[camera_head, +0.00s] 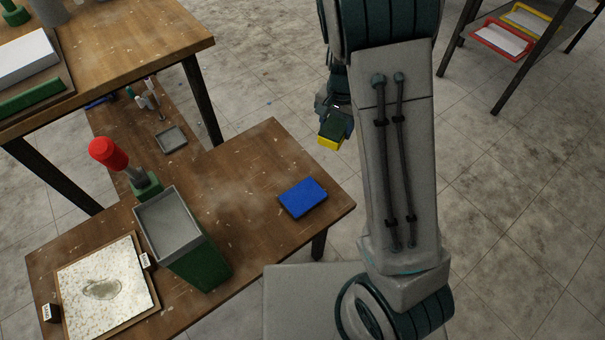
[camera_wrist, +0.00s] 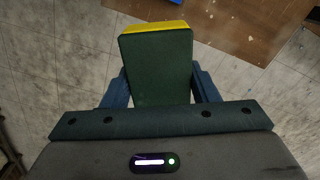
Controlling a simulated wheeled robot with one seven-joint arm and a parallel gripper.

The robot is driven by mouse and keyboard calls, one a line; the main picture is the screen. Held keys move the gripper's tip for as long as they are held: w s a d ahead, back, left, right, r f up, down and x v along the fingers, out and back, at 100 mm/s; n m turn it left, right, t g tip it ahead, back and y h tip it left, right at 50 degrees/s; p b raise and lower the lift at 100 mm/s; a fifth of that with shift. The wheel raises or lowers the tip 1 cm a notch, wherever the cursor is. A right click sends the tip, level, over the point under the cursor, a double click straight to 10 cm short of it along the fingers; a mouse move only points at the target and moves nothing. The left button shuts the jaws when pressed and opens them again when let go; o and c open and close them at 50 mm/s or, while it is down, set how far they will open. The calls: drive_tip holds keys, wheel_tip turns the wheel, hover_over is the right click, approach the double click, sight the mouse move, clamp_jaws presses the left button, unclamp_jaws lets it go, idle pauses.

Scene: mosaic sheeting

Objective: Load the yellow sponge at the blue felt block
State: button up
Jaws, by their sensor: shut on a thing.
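The sponge (camera_head: 329,142) is yellow with a dark green face, and it is in my gripper (camera_head: 335,122), which is shut on it. In the wrist view the sponge's green face (camera_wrist: 158,70) fills the space between the two blue fingers (camera_wrist: 160,88), with a yellow edge (camera_wrist: 155,27) at its far end. My gripper holds it in the air over the floor, beyond the right edge of the low table. The blue felt block (camera_head: 302,197) lies flat on the table near its right corner, apart from the sponge.
On the low wooden table (camera_head: 240,165) stand a green bin with a grey rim (camera_head: 168,222), a red-handled tool (camera_head: 109,153), a small grey tray (camera_head: 171,139) and a framed speckled panel (camera_head: 75,285). A higher bench (camera_head: 130,40) stands behind left. Bare tabletop surrounds the blue block.

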drive_tip(key=s+a+f+m, duration=0.4)
drive_tip(key=a+f+m, duration=0.15)
drive_tip(key=m, duration=1.75)
approach(303, 196)
wheel_tip(303, 196, down, 5)
drive_tip(key=b, duration=0.6)
drive_tip(key=shift+a+f+b, duration=0.1)
drive_tip(key=shift+b, duration=0.2)
drive_tip(key=shift+f, duration=0.5)
idle(0.8)
wheel_tip(303, 196, up, 7)
drive_tip(key=p, duration=0.7)
drive_tip(key=shift+p, duration=0.3)
idle(0.6)
